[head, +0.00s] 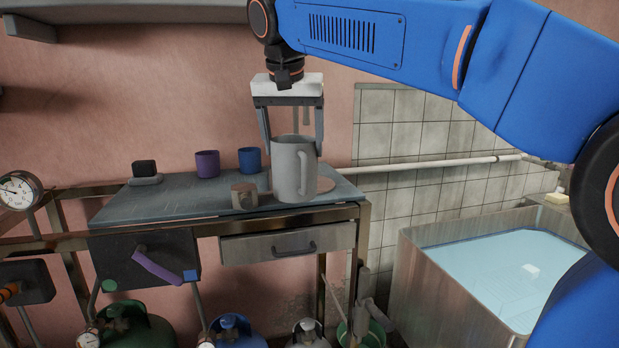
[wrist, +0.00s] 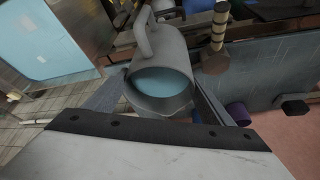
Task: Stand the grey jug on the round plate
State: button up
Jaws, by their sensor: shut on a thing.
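The grey jug (head: 291,168) is upright between the fingers of my gripper (head: 291,140), which is shut on its upper body. Its handle is on the right in the head view. In the wrist view the jug (wrist: 160,68) shows its open mouth, with a pale blue surface inside. The round plate (head: 326,187) is a flat brownish disc at the right end of the grey worktable. The jug covers its left part in the head view. I cannot tell whether the jug's base touches anything.
A purple cup (head: 207,164), a blue cup (head: 250,160) and a black object (head: 145,170) are farther back. A water-filled basin (head: 405,270) is at right.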

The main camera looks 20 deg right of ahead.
jog(key=w+d+f, duration=0.1)
jog(key=w+d, duration=0.2)
jog(key=w, duration=0.5)
jog(key=w+d+f, duration=0.2)
jog(key=w+d, duration=0.2)
jog(key=w, duration=0.5)
jog(key=shift+w+d+f, duration=0.15)
jog(key=shift+f, duration=0.15)
jog(key=o, duration=2.1)
jog(key=shift+f, duration=0.1)
jog(key=v, duration=1.2)
